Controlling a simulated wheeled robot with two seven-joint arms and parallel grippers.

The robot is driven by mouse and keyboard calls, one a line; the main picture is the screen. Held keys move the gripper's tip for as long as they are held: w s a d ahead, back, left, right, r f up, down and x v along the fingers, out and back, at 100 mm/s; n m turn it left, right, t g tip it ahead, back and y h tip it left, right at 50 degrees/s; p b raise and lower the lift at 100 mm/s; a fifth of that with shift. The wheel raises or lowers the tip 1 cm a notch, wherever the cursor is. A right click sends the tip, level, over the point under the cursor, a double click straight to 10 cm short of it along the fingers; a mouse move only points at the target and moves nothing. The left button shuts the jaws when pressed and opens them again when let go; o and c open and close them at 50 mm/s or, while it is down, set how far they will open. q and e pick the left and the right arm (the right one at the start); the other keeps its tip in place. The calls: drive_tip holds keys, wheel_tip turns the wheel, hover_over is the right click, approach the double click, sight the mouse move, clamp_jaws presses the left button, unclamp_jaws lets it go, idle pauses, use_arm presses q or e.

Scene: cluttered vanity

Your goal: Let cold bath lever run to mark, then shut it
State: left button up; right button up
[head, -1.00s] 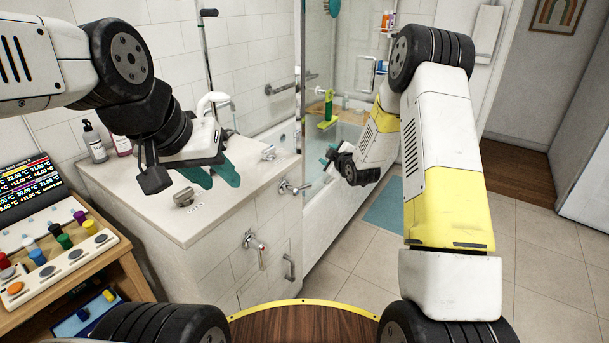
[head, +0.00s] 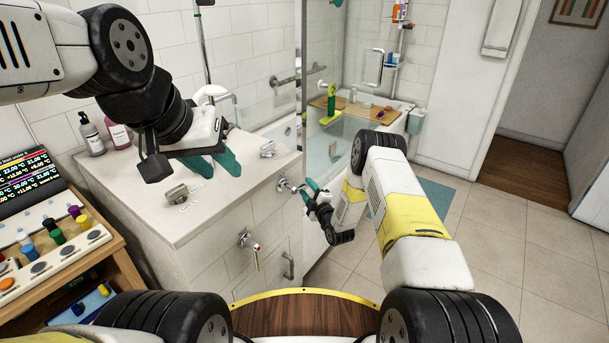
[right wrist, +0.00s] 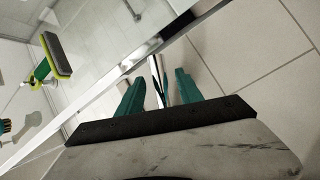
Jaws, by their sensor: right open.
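A chrome lever (head: 288,185) sticks out from the white tiled side near the glass screen. A second wall lever (head: 249,242), with a red mark, sits lower left. Which one is the cold bath lever I cannot tell. My right gripper (head: 309,190) is open beside the upper lever's free end. In the right wrist view a chrome bar (right wrist: 158,80) stands between its teal fingers; contact is unclear. My left gripper (head: 213,163) is open and empty above the counter. The bath (head: 340,135) is behind the glass; its water level and mark cannot be made out.
Chrome fittings (head: 177,193) and (head: 267,150) sit on the white counter (head: 215,205), with two bottles (head: 91,136) at its back. A display panel (head: 35,185) and knobs stand at left. A glass screen edge (head: 301,100) rises beside the lever. Floor at right is clear.

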drive_tip(key=shift+x, duration=1.35)
clamp_jaws()
idle(0.4)
